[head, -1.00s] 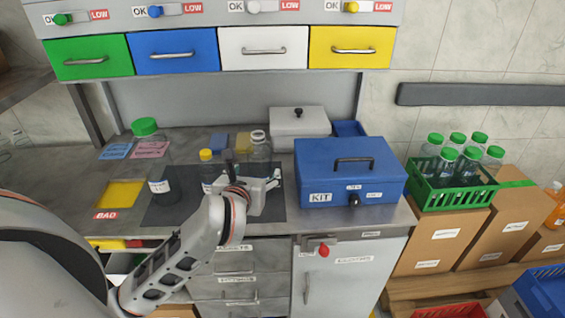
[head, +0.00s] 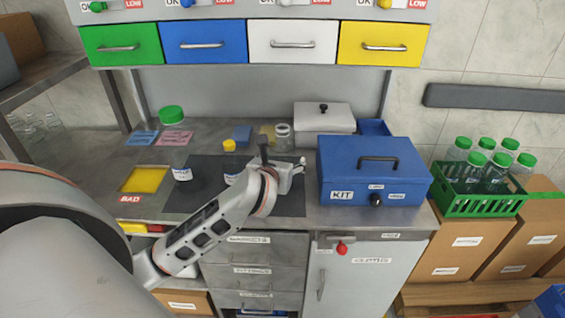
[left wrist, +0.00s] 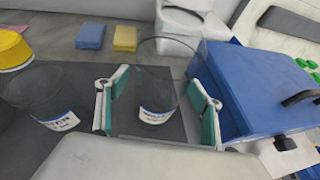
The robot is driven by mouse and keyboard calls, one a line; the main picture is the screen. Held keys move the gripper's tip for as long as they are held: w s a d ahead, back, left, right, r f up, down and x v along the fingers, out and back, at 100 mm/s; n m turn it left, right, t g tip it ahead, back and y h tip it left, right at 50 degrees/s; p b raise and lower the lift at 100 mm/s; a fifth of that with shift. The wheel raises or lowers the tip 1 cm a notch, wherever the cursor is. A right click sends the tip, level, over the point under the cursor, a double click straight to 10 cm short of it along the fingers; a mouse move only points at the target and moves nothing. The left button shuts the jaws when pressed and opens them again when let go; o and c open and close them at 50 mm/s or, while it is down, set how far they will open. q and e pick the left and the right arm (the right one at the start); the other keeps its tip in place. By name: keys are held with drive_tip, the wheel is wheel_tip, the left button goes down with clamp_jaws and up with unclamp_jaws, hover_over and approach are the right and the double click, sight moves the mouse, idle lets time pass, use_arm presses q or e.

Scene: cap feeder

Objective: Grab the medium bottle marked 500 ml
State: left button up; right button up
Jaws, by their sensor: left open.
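A clear bottle without a coloured cap (head: 284,133) stands on the dark mat, partly hidden behind my left gripper (head: 283,172) in the head view. In the left wrist view this clear bottle (left wrist: 155,85), with a white and blue label, stands between the spread fingers of my left gripper (left wrist: 160,108). The fingers are open and do not visibly grip it. The label print is too small to read. My right gripper is out of view.
A blue KIT box (head: 335,165) stands close right of the gripper, with a white lidded box (head: 309,118) behind. A yellow BAD area (head: 145,180) lies at the left. A green crate (head: 480,206) of green-capped bottles is farther right.

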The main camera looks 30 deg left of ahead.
use_arm(q)
drive_tip(key=c, duration=1.1)
drive_tip(key=shift+o, duration=0.2)
